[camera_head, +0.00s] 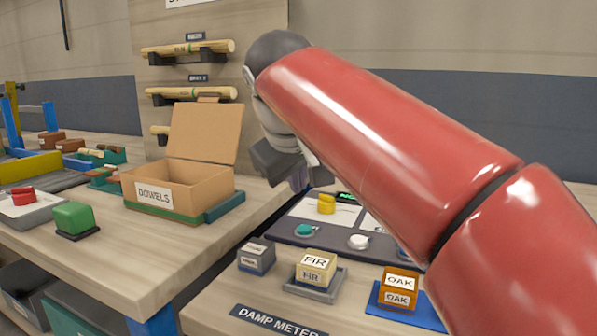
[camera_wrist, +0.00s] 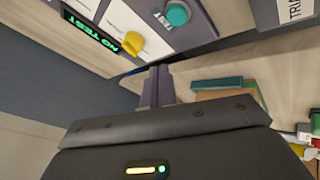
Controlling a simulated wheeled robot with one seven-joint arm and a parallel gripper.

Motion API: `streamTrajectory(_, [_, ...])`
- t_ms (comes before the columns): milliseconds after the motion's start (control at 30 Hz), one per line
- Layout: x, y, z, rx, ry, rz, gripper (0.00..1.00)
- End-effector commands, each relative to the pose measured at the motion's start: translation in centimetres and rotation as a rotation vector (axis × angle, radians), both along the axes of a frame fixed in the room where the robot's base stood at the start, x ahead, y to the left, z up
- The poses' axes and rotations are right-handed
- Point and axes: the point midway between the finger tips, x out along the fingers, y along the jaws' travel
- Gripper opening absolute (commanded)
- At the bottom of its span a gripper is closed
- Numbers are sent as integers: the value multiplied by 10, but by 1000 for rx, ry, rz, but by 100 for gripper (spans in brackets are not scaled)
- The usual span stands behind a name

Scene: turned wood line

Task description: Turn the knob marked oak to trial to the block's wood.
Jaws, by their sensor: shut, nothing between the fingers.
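A yellow knob (camera_head: 326,204) stands on a white plate of the dark damp meter panel (camera_head: 285,225); its pointer marks are too small to read. In the wrist view the knob (camera_wrist: 131,44) is left of my fingers. Next to it a display (camera_wrist: 88,33) reads "NO TEST" in green. A teal button (camera_wrist: 177,14) is labelled TEST. An orange block (camera_head: 398,282) marked OAK sits in a blue holder at the front. My gripper (camera_head: 299,182) is shut and empty, apart from the knob; its fingertips also show in the wrist view (camera_wrist: 157,82). My arm hides the panel's right part.
A FIR block (camera_head: 316,266) in a grey holder and a grey block (camera_head: 256,255) stand before the panel. A white round knob (camera_head: 358,242) is on the panel.

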Motion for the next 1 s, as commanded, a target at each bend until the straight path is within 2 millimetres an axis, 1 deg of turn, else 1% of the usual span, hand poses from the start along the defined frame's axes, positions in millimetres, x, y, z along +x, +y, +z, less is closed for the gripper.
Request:
streamTrajectory(33, [7,-1,-13,-1,4,-1,0])
streamTrajectory(233, [32,-3,-45,-1,4,-2,0])
streamTrajectory(333, [44,-15,-41,1,-1,-5,0])
streamTrajectory(500, [57,-26,-41,2,1,-1,0])
streamTrajectory(667, [60,-29,-41,2,0,0,0])
streamTrajectory(1000, [60,-29,-41,1,0,-1,0])
